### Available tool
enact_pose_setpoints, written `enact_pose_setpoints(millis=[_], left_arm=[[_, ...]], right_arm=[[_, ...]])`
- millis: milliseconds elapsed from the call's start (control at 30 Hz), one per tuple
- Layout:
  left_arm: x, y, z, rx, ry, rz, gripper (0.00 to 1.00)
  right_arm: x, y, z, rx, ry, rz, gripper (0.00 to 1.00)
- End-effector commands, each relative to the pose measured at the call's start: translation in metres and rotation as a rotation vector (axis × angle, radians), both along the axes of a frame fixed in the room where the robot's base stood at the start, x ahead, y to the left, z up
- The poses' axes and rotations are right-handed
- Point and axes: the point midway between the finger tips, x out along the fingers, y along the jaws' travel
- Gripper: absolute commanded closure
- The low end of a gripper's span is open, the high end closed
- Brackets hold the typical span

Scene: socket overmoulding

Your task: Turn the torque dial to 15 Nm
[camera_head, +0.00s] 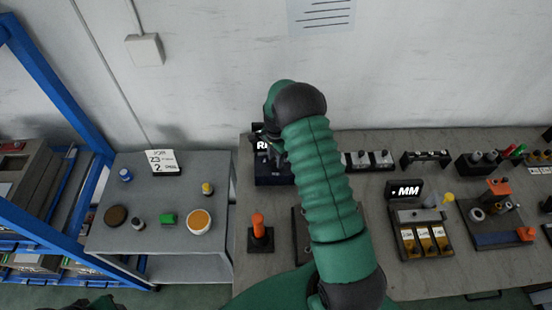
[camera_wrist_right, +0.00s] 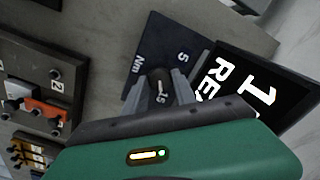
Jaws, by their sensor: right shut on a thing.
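The torque dial's dark blue panel (camera_wrist_right: 135,95) fills the middle of the right wrist view, with white "Nm" and "5" marks. A small round knob (camera_wrist_right: 158,80) sits on it. My right gripper (camera_wrist_right: 161,84) is shut on the knob, one grey finger on each side. The fingers hide part of the scale and the knob's pointer, so I cannot read its setting. In the head view the panel (camera_head: 271,178) is partly behind my right arm. Of my left arm only a dark green piece shows at the bottom left edge; its jaws cannot be made out.
A black display (camera_wrist_right: 255,92) with white "RE" and "1" letters stands close beside the panel, partly covered by my gripper. An orange-handled lever (camera_head: 259,228) stands nearer on the bench. A grey side table (camera_head: 150,240) with small pots and a blue rack stand at left.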

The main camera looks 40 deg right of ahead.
Motion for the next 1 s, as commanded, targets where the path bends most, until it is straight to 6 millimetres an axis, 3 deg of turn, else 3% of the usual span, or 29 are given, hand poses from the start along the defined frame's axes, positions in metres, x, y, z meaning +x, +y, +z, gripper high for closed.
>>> enact_pose_setpoints(millis=[433,467,600,1000], left_arm=[[-0.0001,0.0000,-0.0002,0.000,0.000,0.000,0.64],[-0.0001,0.0000,-0.0002,0.000,0.000,0.000,0.64],[-0.0001,0.0000,-0.0002,0.000,0.000,0.000,0.64],[0.0000,0.0000,-0.0027,0.000,0.000,0.000,0.64]], right_arm=[[0.0024,0.0010,0.0008,0.001,-0.005,-0.011,1.00],[0.0024,0.0010,0.0008,0.001,-0.005,-0.011,0.65],[0.0017,0.0008,0.0006,0.000,-0.004,-0.010,0.47],[0.0012,-0.0005,0.0079,-0.001,-0.003,-0.010,0.46]])
